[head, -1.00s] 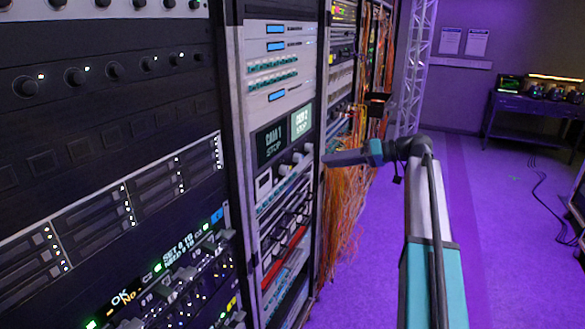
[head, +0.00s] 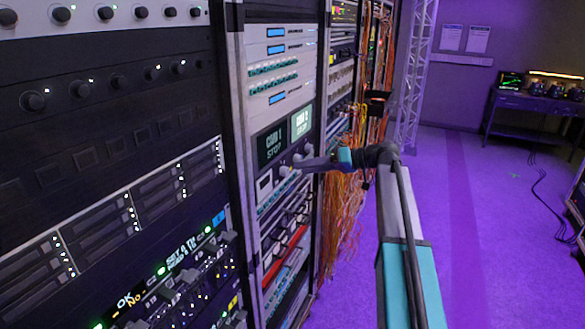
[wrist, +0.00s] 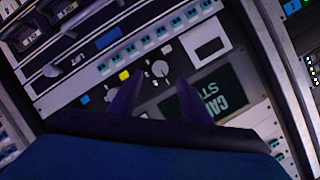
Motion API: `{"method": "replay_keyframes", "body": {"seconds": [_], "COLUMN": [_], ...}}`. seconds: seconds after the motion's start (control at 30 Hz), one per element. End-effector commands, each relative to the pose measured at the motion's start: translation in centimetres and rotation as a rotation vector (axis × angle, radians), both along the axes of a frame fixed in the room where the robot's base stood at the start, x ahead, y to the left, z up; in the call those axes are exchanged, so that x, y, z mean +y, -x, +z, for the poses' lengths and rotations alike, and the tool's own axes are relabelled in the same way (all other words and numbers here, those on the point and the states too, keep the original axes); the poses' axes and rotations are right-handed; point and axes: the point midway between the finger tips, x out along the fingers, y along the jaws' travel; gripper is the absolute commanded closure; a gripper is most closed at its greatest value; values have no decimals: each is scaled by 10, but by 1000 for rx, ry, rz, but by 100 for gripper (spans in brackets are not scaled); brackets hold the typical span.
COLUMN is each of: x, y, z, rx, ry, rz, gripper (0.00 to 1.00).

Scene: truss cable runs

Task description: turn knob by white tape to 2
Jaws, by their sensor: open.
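The white tape (wrist: 166,48) is a small pale patch on the grey panel in the wrist view. A round knob with a pale pointer line (wrist: 160,70) sits beside it. Its setting is too small to read. My gripper (wrist: 159,80) is open, with its two dark fingers pointing at the panel. The knob shows in the gap just beyond the fingertips; I cannot tell whether they touch it. In the head view my gripper (head: 292,167) is at the panel, below the CAM screens, and hides the knob.
Yellow tape (wrist: 124,74) and blue tape (wrist: 84,99) mark other spots on the same panel. The CAM 1 screen (head: 270,146) is just above my gripper. Orange cables (head: 345,210) hang to the right. The purple floor (head: 480,240) is open.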

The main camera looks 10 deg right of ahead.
Motion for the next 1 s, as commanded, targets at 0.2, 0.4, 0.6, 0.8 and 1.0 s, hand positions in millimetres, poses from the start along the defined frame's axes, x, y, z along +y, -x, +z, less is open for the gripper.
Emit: {"method": "replay_keyframes", "body": {"seconds": [0.2,0.4,0.6,0.8,1.0], "x": [27,40,44,43,43], "y": [-12,-19,-21,-21,-21], "z": [-7,-14,-16,-16,-15], "rx": [0,1,1,1,1], "ry": [-1,-1,0,0,0], "rz": [2,1,0,0,0], "gripper": [56,56,56,58,92]}}
